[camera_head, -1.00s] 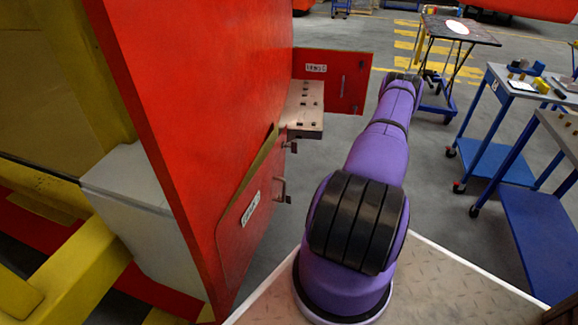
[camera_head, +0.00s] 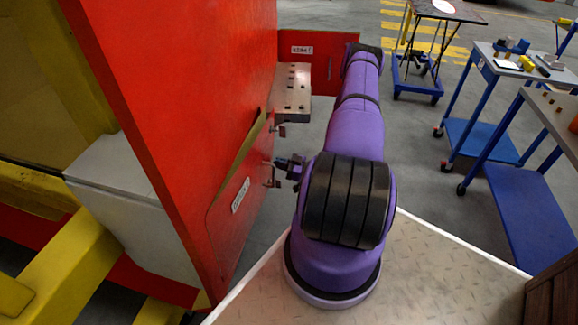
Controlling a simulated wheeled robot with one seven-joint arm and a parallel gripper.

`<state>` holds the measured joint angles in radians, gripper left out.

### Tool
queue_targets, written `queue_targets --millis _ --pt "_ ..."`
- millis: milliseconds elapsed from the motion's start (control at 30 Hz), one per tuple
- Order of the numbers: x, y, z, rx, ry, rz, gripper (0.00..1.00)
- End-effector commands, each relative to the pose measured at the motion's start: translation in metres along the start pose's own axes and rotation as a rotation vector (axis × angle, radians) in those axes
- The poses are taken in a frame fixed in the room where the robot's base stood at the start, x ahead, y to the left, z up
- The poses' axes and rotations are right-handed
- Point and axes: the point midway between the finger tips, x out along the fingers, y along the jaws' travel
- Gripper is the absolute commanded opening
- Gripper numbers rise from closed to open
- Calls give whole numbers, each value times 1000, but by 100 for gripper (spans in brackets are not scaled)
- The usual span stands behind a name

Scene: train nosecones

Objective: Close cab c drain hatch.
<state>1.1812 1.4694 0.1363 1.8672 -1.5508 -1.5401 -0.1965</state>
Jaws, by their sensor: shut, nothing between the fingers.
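A red hatch panel (camera_head: 237,203) with a small white label sits low on the red cab side. Its slanted upper edge stands out from the cab, so it is ajar. A metal handle (camera_head: 270,176) is at its right edge. A second red hatch door (camera_head: 302,68), also labelled, stands wide open farther back. The labels are too small to read, so I cannot tell which is the drain hatch. My gripper (camera_head: 281,164) is shut and empty beside the lower panel's handle. Whether it touches the handle is unclear; my purple arm partly hides the space behind it.
A metal shelf with holes (camera_head: 292,97) sticks out below the open door, above my gripper. Blue trolleys (camera_head: 520,205) with small items stand at the right. A grey box (camera_head: 120,175) and yellow beams are at the left. Grey floor lies between.

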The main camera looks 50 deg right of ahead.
Motion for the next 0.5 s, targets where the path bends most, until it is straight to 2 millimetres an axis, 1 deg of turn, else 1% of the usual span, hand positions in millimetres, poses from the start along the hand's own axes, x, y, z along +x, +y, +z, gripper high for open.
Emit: queue_targets --millis 100,433,500 --pt "5 0 0 0 0 -1 0" --pt "6 0 0 0 0 0 0" --pt "10 0 0 0 0 -8 0"
